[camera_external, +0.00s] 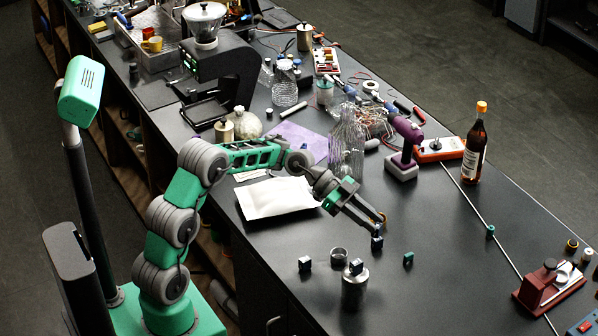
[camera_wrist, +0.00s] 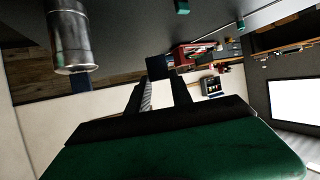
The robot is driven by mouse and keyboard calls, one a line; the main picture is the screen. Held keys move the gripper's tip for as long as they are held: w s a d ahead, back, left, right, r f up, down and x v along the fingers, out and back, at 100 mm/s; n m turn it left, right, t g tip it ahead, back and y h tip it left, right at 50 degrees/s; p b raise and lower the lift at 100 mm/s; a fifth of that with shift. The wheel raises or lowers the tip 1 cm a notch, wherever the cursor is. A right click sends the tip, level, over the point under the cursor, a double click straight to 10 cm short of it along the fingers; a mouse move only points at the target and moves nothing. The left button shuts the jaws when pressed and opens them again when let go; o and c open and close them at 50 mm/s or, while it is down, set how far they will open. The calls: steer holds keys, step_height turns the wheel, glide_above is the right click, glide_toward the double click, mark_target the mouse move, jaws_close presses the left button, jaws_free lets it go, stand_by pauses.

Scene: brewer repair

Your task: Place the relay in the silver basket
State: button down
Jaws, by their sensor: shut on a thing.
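My gripper (camera_external: 380,226) is shut on a small dark blue block, which I take to be the relay (camera_external: 377,243). It holds the block at its fingertips above the dark countertop. In the wrist view the relay (camera_wrist: 158,67) shows between the fingertips of my gripper (camera_wrist: 160,82). A small open-topped silver cup, apparently the silver basket (camera_external: 338,256), stands on the counter to the left of and nearer than the relay. Its inside is too small to make out.
A silver canister (camera_external: 354,292) with a dark block (camera_external: 356,266) on top stands close in front of the basket. Another dark block (camera_external: 305,264) lies left, and a green block (camera_external: 408,259) right. A white packet (camera_external: 278,198) lies behind. The counter at right is fairly clear.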

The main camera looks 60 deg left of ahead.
steer(key=s+a+n+t+y, duration=0.3)
steer(key=s+a+n, duration=0.1)
steer(key=s+a, duration=0.35)
steer(key=shift+w+f+b, duration=0.15)
steer(key=shift+f+b, duration=0.7)
steer(key=shift+f, duration=1.45)
steer(key=shift+w+f+b, duration=0.15)
steer(key=shift+f+b, duration=0.7)
steer(key=shift+f, duration=1.45)
steer(key=c, duration=1.1)
jaws_free()
steer(key=shift+o, duration=0.2)
steer(key=shift+r, duration=0.1)
step_height(320, 180, up, 7)
steer(key=p, duration=0.3)
